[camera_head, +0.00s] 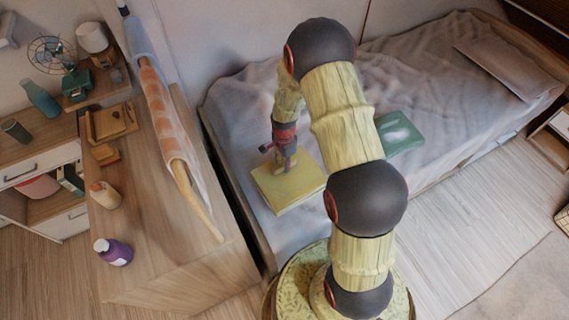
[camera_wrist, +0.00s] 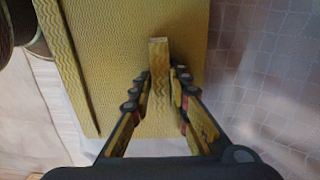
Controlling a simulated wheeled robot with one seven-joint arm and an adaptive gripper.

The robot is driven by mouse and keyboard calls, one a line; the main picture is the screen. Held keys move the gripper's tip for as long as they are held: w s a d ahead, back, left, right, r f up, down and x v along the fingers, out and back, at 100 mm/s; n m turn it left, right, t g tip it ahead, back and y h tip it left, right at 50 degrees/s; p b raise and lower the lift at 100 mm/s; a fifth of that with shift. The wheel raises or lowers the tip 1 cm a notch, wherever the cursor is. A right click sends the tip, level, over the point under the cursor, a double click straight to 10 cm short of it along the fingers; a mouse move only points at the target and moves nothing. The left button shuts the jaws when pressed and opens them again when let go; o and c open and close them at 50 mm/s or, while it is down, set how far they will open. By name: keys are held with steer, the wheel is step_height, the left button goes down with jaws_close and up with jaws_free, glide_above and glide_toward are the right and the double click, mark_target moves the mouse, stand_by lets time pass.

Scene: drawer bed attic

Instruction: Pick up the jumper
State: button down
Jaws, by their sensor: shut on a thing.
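The likely jumper (camera_head: 290,190) is a flat, yellow, folded-looking slab on the bed, left of my arm. In the wrist view the yellow textured surface (camera_wrist: 105,60) fills the upper middle, with a wavy pattern. My gripper (camera_head: 284,163) points down over it. In the wrist view my gripper (camera_wrist: 161,78) has its fingers on either side of a narrow, upright yellow strip (camera_wrist: 159,60), shut on it. The strip looks like part of the jumper, but its join to the slab is hard to see. I cannot tell whether the slab is clear of the bed.
The bed (camera_head: 235,105) has a rumpled grey cover. A green folded item (camera_head: 402,134) lies right of my arm, and a pillow (camera_head: 510,65) is at the far right. A wooden desk (camera_head: 180,255) with a purple bottle (camera_head: 113,252) stands at left. Floor (camera_head: 470,230) is clear at right.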

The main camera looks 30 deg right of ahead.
mark_target(283, 175)
steer(key=r, duration=0.1)
steer(key=s+a+r+p, duration=0.1)
steer(key=s+r, duration=0.1)
steer(key=r, duration=0.1)
steer(key=shift+s+a, duration=0.2)
steer(key=shift+a, duration=0.15)
steer(key=s+a+r+p, duration=0.2)
steer(key=s+a+r, duration=0.2)
steer(key=s, duration=0.4)
steer(key=shift+a+p, duration=0.35)
steer(key=shift+a, duration=0.15)
steer(key=w+a+r+n, duration=0.3)
steer(key=w+r+n, duration=0.4)
steer(key=w+n, duration=0.5)
steer(key=n, duration=0.5)
steer(key=shift+a+r, duration=0.15)
steer(key=shift+r, duration=0.2)
